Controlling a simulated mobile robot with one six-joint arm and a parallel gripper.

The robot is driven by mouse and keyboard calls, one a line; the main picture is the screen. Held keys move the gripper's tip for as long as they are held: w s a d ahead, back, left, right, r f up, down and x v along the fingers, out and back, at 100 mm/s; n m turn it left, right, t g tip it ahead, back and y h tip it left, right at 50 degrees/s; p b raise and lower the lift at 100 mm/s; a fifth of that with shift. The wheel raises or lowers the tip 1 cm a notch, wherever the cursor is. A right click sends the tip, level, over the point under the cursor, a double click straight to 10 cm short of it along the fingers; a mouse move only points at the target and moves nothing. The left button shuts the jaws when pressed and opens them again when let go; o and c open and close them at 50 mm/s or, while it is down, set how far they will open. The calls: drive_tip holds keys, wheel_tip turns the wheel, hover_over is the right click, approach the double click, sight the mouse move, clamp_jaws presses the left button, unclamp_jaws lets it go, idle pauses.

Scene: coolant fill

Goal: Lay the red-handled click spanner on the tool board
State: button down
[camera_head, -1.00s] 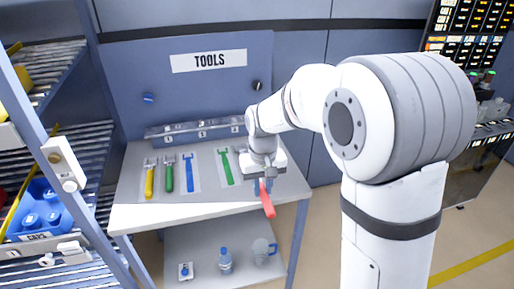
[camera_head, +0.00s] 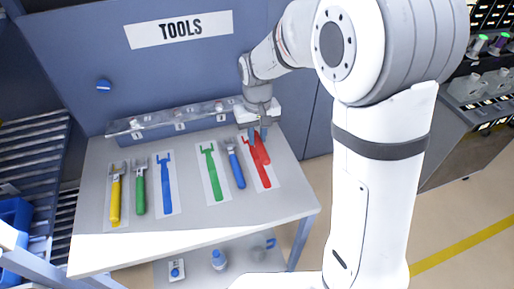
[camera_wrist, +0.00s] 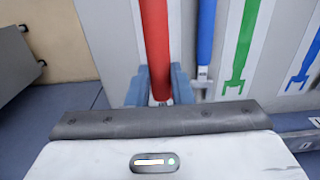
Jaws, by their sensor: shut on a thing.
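The red-handled click spanner (camera_head: 263,150) is between the fingers of my gripper (camera_head: 258,134), at the right end of the tool board (camera_head: 188,172). A white strip with a red tool outline (camera_head: 265,178) lies under it, partly covered by the spanner. In the wrist view the red handle (camera_wrist: 155,40) runs up from between my gripper's blue fingers (camera_wrist: 160,85). The gripper is shut on the spanner near its head, which is mostly hidden. I cannot tell whether the spanner touches the board.
A blue-handled spanner (camera_head: 235,165) lies close left of the red one. Green (camera_head: 212,172) and blue (camera_head: 165,185) outlines, then green (camera_head: 140,192) and yellow (camera_head: 116,198) spanners, are farther left. A clear rail (camera_head: 180,118) runs along the back below the TOOLS sign (camera_head: 180,29).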

hover_over(257, 162)
wheel_tip(257, 162, down, 4)
drive_tip(key=shift+w+f, duration=0.1)
drive_tip(key=shift+w, duration=0.05)
drive_tip(key=shift+d+f+p, duration=0.1)
drive_tip(key=shift+f+p, duration=0.25)
drive_tip(key=shift+f, duration=1.5)
drive_tip(key=shift+f, duration=0.15)
drive_tip(key=c, duration=1.3)
unclamp_jaws()
